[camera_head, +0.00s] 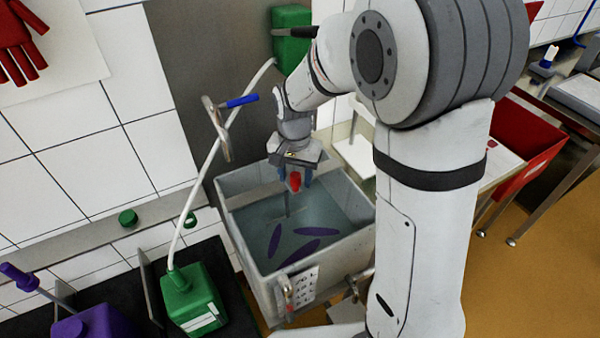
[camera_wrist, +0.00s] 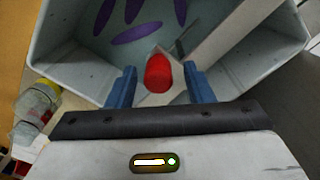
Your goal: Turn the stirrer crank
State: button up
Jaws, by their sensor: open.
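The crank's red handle (camera_head: 296,183) stands over the grey vat (camera_head: 248,262), near its back side. My gripper (camera_head: 296,175) is above the vat, pointing down, with its blue fingers apart. In the wrist view the red handle (camera_wrist: 158,73) shows between the two open fingers, with a gap on each side. A pale flat piece, seemingly the crank arm, lies under the handle. A thin shaft (camera_head: 287,204) goes down into the vat. Several purple elongated shapes (camera_head: 317,231) lie in the bluish vat. My gripper hides part of the crank.
A beam (camera_wrist: 235,32) crosses the vat beside the crank. A wall-side lever with a blue grip (camera_head: 241,101) and a pale hose (camera_head: 205,165) are left of my wrist. A green canister (camera_head: 192,299) stands left of the vat, a red bin (camera_head: 541,150) to the right.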

grip_shut()
dwell(0.5)
jog(key=shift+d, duration=0.15)
